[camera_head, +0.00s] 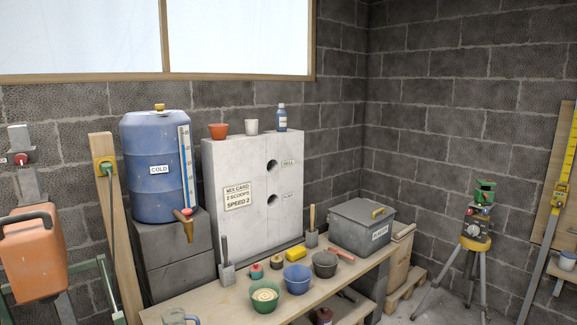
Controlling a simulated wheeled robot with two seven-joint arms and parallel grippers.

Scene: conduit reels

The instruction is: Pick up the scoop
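I cannot pick out a scoop for certain. A small grey tool with a dark upright handle (226,270) stands at the left of the wooden bench (220,303), against the pale block. A similar one with a wooden upright handle (312,236) stands farther right, beside the grey lidded box (361,228). A red-handled tool (341,253) lies flat behind the dark bowl; its far end is unclear. The box is closed, so its inside is hidden. Neither of my grippers shows in this view.
A green bowl (264,298), blue bowl (297,280), dark bowl (325,264), yellow sponge-like block (295,254) and small lidded pots crowd the bench. A blue cooler (157,170) and tall pale block (247,190) stand behind; a tripod (476,245) stands right.

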